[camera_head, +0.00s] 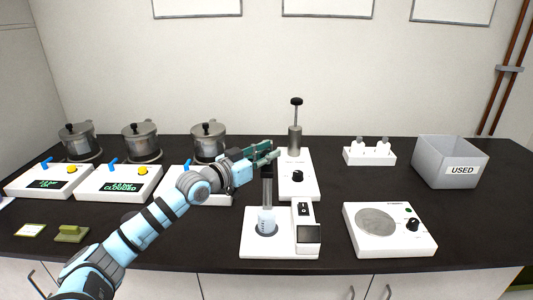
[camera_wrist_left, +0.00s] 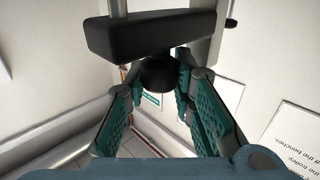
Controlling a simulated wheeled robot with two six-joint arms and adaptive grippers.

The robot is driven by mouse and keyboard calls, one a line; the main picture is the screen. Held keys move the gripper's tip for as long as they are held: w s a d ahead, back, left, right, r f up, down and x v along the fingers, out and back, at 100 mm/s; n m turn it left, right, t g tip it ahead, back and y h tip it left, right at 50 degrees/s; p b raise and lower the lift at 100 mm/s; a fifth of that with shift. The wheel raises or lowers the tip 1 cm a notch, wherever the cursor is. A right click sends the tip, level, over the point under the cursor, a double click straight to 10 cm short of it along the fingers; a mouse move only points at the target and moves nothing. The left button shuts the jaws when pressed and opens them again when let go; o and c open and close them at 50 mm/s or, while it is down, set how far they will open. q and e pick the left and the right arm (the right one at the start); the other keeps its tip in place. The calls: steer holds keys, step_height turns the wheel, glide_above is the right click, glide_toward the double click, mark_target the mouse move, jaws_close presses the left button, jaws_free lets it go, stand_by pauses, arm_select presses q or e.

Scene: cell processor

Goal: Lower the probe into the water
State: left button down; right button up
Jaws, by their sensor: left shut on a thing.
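The probe (camera_head: 266,190) is a dark upright piece above a small clear beaker (camera_head: 267,221) of pale blue water. The beaker stands on a white base unit (camera_head: 255,246). Whether the probe's tip touches the water is too small to tell. My left gripper (camera_head: 267,152) is at the top of the probe assembly, shut on it. In the left wrist view, the teal fingers (camera_wrist_left: 160,105) stand on either side of a round black knob (camera_wrist_left: 158,75) beneath a black block (camera_wrist_left: 150,33) with metal rods. My right gripper is not in view.
A white unit with a metal cylinder and plunger (camera_head: 295,138) stands just behind. Several metal pots (camera_head: 140,142) and white display units (camera_head: 118,183) are at left. A dial unit (camera_head: 390,232), a white holder (camera_head: 369,156) and a grey USED bin (camera_head: 452,160) are at right.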

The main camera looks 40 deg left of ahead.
mark_target(267, 177)
arm_select(q)
steer(key=shift+f, duration=0.1)
step_height(267, 177, down, 8)
steer(key=b, duration=0.7)
steer(key=shift+f+b, duration=0.1)
steer(key=shift+b, duration=0.2)
steer(key=c, duration=1.3)
jaws_free()
steer(key=shift+c, duration=0.2)
steer(key=shift+r, duration=0.2)
step_height(267, 177, up, 10)
steer(key=shift+f, duration=0.1)
